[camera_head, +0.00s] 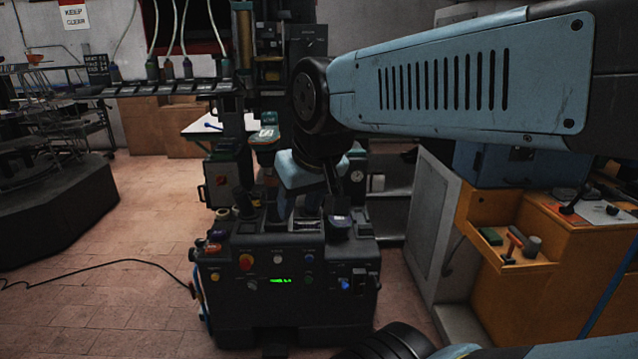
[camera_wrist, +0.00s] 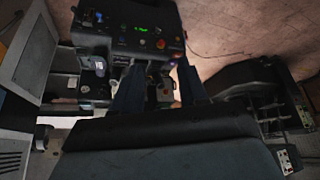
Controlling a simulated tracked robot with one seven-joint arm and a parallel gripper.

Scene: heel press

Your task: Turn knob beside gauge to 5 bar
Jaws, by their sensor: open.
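The black press (camera_head: 285,262) stands in the middle of the head view. Its front panel carries a yellow button, a red button, a green display (camera_head: 281,281) and a blue knob (camera_head: 345,284). A small white round dial (camera_head: 357,176), apparently the gauge, shows behind the press, right of my wrist. Its reading is too small to tell, and I cannot make out which knob belongs to it. In the wrist view my gripper (camera_wrist: 160,66) is open, its two dark fingers apart and pointing at the press. The panel with its green display (camera_wrist: 145,29) appears there upside down. I see nothing held.
An orange cabinet (camera_head: 560,265) with a tool tray stands at the right, beside a grey cabinet (camera_head: 421,210).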

